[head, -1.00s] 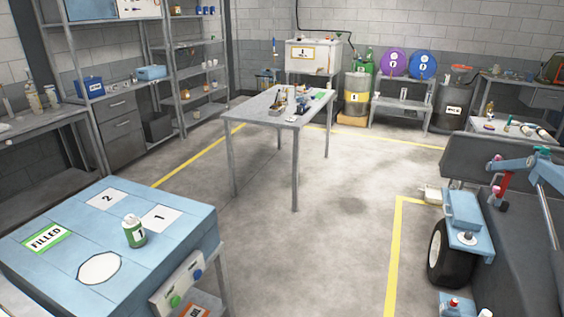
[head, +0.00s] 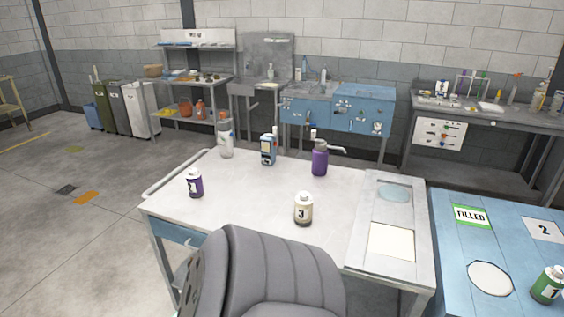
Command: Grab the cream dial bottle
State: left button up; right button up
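Neither of my grippers is in view.
A blue table (head: 455,265) with a green bottle (head: 547,286) is at right.

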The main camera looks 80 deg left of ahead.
aim_at(303, 210)
jog(key=u, duration=2.4)
jog(key=k+j+z, duration=0.1)
jog(key=j+z, duration=0.2)
jog(key=j, duration=1.15)
